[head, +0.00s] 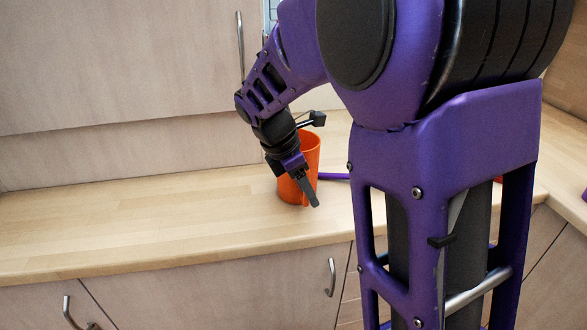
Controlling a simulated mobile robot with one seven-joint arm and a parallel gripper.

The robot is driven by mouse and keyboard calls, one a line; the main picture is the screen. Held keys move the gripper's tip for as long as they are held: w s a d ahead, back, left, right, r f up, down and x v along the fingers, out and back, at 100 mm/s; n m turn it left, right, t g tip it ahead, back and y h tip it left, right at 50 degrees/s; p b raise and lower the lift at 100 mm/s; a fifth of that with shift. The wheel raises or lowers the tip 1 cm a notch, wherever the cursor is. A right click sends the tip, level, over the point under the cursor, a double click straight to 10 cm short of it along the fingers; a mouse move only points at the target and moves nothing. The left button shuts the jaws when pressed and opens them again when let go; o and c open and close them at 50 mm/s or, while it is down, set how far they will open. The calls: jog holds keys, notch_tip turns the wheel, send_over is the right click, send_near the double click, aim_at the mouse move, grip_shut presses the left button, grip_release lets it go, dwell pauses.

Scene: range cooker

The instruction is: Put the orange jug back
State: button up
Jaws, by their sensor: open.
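The orange jug (313,152) stands upright on the wooden worktop, near the middle of the head view. My gripper (308,190) points down at the jug and covers part of its near side. One dark finger shows against the jug's front. The gripper is open, but I cannot tell whether a finger is inside the jug or touching it. The jug's handle cannot be made out.
The wooden worktop (130,228) is clear to the left of the jug. A purple item (334,176) lies just right of the jug, partly hidden by my arm. Wall cupboards (110,60) hang above and drawers with metal handles (332,277) sit below.

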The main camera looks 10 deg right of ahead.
jog(key=shift+d+f, duration=0.15)
jog(key=shift+f, duration=0.15)
grip_shut()
jog(key=shift+r, duration=0.1)
dwell(1.1)
